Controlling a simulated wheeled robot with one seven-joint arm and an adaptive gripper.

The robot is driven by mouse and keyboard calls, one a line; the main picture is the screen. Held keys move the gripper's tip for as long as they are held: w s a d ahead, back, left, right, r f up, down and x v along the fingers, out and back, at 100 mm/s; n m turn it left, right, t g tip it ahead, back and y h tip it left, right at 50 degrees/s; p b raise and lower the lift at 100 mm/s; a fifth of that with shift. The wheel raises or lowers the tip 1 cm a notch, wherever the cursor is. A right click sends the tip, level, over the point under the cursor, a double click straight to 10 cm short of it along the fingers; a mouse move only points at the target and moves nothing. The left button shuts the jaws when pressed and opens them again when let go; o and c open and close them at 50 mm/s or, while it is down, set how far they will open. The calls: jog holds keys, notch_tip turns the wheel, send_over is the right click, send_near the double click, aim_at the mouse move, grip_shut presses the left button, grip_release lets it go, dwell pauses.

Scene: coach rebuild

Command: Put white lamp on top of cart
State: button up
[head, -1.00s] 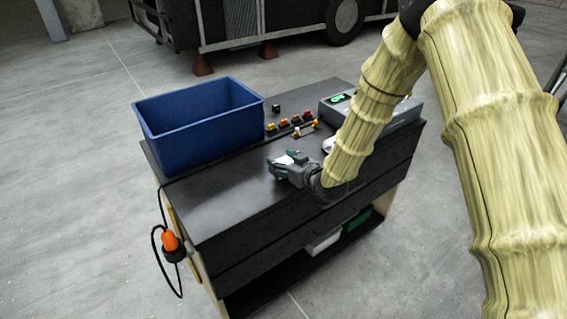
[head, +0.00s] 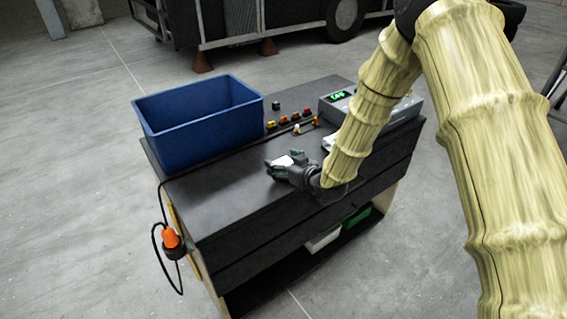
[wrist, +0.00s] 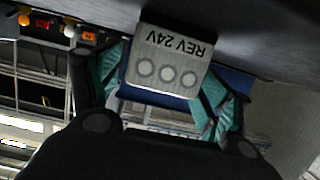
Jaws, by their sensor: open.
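The white lamp (wrist: 168,68) is a small pale block marked "REV 24V" with three round spots on its face. In the wrist view it stands between the teal-padded fingers of my gripper (wrist: 165,95), against the dark cart top. In the head view only a small white part of the lamp (head: 283,160) shows beside my gripper (head: 284,167). My gripper is open, low over the front middle of the black cart (head: 225,203). I cannot tell whether either finger touches the lamp.
A blue bin (head: 199,132) stands on the cart's left end. A grey box with a green display (head: 341,96) stands at the back right. Several small coloured parts (head: 296,117) lie between them. An orange plug (head: 170,238) hangs on a cable at the left side.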

jog(key=shift+r, duration=0.25)
jog(key=shift+s+d, duration=0.25)
jog(key=b+v, duration=0.2)
jog(key=v, duration=0.9)
jog(key=s+d+f+m+g+h, duration=0.2)
jog(key=s+d+f+g+h, duration=0.15)
jog(key=s+f, duration=0.7)
jog(key=s+d+f+m+g+h, duration=0.25)
jog(key=s+d+f, duration=0.4)
jog(key=f, duration=0.75)
jog(key=s+d+f+m+g+h, duration=0.1)
jog(key=s+d+f+g, duration=0.1)
jog(key=s, duration=0.6)
jog(key=s+d+f+m+g, duration=0.1)
jog(key=s+f, duration=0.3)
jog(key=s, duration=0.5)
jog(key=s+d+f+m+g+h, duration=0.1)
jog(key=s+d+f+g, duration=0.1)
jog(key=s, duration=0.6)
jog(key=shift+s+d+f+g+h, duration=0.3)
jog(key=shift+s+d+f+g, duration=0.15)
jog(key=shift+f, duration=0.5)
jog(key=shift+w, duration=0.15)
